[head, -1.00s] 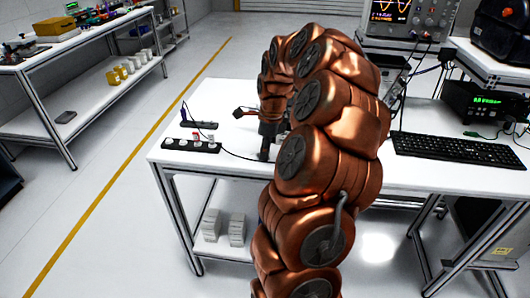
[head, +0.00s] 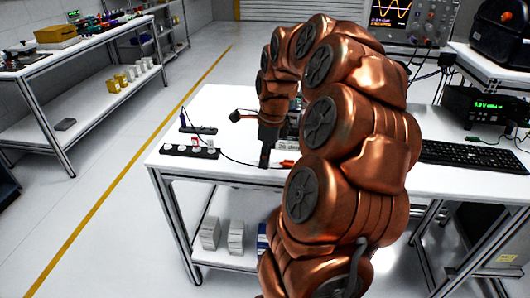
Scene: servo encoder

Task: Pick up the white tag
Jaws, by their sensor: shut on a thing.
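My gripper (head: 265,161) is shut, pointing down above the left part of the white workbench. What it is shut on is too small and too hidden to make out. I cannot pick out the white tag for certain. A black strip (head: 176,152) with several white round pieces lies left of my gripper, near the bench's left edge. A small red and white piece (head: 196,142) stands behind that strip.
An orange-red handle (head: 287,163) lies just right of my gripper. A dark strip (head: 199,129) and a thin cable lie behind. A keyboard (head: 472,157) is at the right. My copper arm hides the bench's middle. The left front top is mostly clear.

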